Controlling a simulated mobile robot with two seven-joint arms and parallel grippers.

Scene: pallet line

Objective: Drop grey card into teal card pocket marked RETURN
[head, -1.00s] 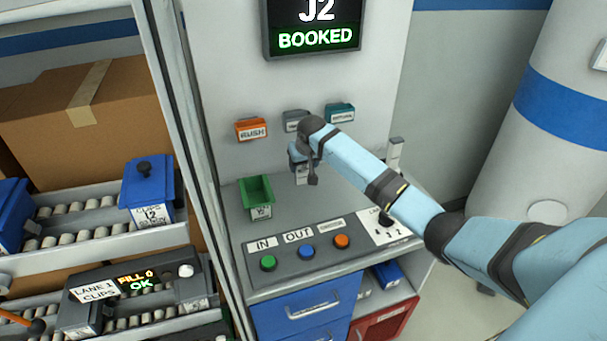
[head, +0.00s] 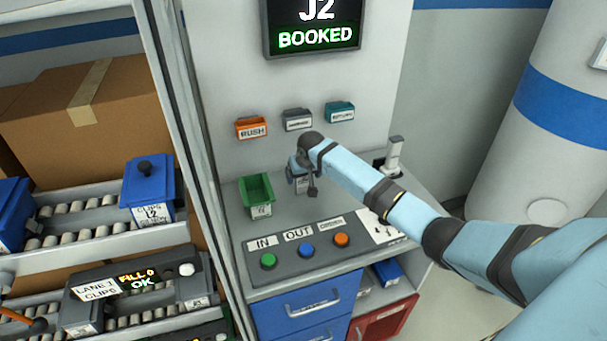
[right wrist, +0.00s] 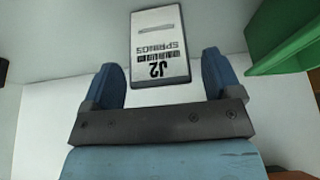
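The grey-edged card with a white face reading J2 SPRINGS (right wrist: 160,55) is seen in the right wrist view, in the gap between my right fingers. In the head view the card (head: 301,185) is partly hidden below my right gripper (head: 299,174). My right gripper (right wrist: 163,82) is open, with a visible gap on each side of the card. The teal card pocket marked RETURN (head: 340,112) is on the wall panel, above and to the right of the gripper. My left gripper is in neither view.
A grey pocket (head: 298,120) and an orange RUSH pocket (head: 251,128) hang left of the teal one. A green bin (head: 257,190) stands on the counter beside my gripper. Green, blue and orange buttons (head: 306,252) line the counter front. A BOOKED screen (head: 314,36) is above.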

